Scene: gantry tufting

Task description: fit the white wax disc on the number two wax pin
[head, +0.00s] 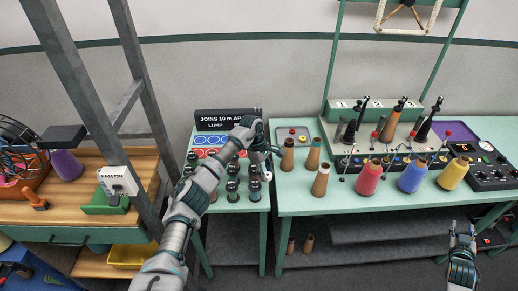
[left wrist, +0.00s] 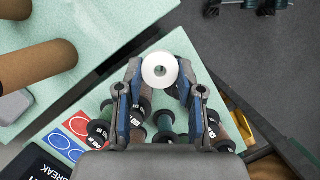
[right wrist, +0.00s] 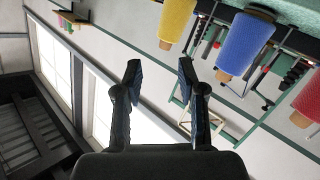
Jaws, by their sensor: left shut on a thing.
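The white wax disc (left wrist: 160,70) has a small centre hole and sits between the fingertips of my left gripper (left wrist: 158,78) in the left wrist view. My left gripper is shut on its rim. In the head view my left gripper (head: 262,152) is over the right part of the small table, and the disc is mostly hidden there. The winding unit (head: 398,140) stands to the right, with small number plates along its top. Its wax pins are too small to tell apart, so I cannot pick out number two.
Dark bobbins (head: 232,185) stand on the small table below my left arm. Brown cones (head: 287,155) stand at the bench's left end. Red (head: 368,178), blue (head: 412,176) and yellow (head: 453,174) cones line the unit's front. A grey tray (head: 292,135) lies at the back.

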